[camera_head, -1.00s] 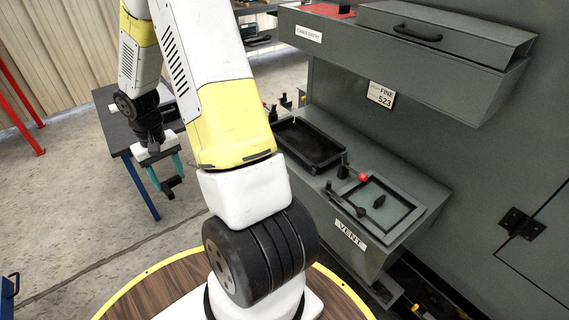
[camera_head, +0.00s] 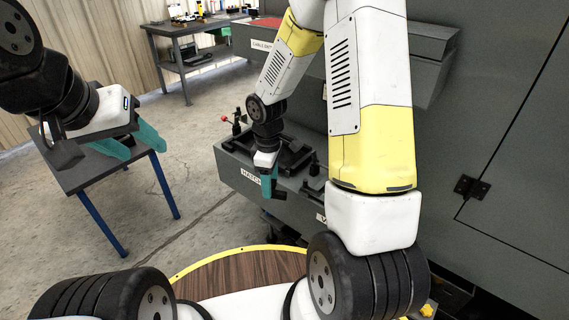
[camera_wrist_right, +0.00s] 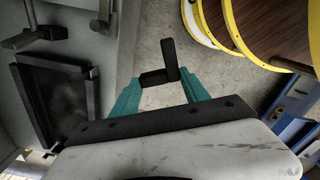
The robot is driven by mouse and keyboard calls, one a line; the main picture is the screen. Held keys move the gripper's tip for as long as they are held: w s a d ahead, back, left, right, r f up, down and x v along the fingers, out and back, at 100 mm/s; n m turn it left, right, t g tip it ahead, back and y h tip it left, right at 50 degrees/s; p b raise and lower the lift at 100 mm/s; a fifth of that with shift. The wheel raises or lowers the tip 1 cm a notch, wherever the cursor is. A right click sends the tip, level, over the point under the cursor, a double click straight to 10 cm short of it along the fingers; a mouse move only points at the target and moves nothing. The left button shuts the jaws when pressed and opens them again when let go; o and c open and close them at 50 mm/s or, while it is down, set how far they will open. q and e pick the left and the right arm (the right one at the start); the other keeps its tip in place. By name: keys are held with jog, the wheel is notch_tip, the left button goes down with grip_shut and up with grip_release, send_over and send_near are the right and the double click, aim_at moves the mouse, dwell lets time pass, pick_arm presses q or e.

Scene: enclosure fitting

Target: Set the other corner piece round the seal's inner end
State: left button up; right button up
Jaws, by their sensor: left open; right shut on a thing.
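My right gripper (camera_head: 268,182) has teal fingers and is in front of the console face, below the ledge. It is shut on a small black L-shaped corner piece (camera_head: 279,195). The right wrist view shows the corner piece (camera_wrist_right: 170,60) between the tips of the right gripper (camera_wrist_right: 160,80), one leg across them and one sticking out beyond. My left gripper (camera_head: 135,142) is open and empty, over or in front of the small dark table at left. A black rectangular tray or frame (camera_wrist_right: 48,100) shows in the right wrist view, apart from the gripper. I cannot make out the seal.
The grey console ledge (camera_head: 228,165) carries black fittings and a red-knobbed lever (camera_head: 224,118), partly hidden by my right arm. The small dark table (camera_head: 78,178) with blue legs stands left. A workbench (camera_head: 190,28) stands at the back. Open floor lies between table and console.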

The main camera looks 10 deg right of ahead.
jog(key=s+a+n, duration=0.3)
jog(key=n, duration=1)
send_over(285, 183)
jog(key=shift+w+f, duration=0.1)
jog(key=shift+f, duration=2.55)
jog(key=shift+f, duration=0.15)
jog(key=o, duration=1.4)
jog(key=shift+o, duration=0.2)
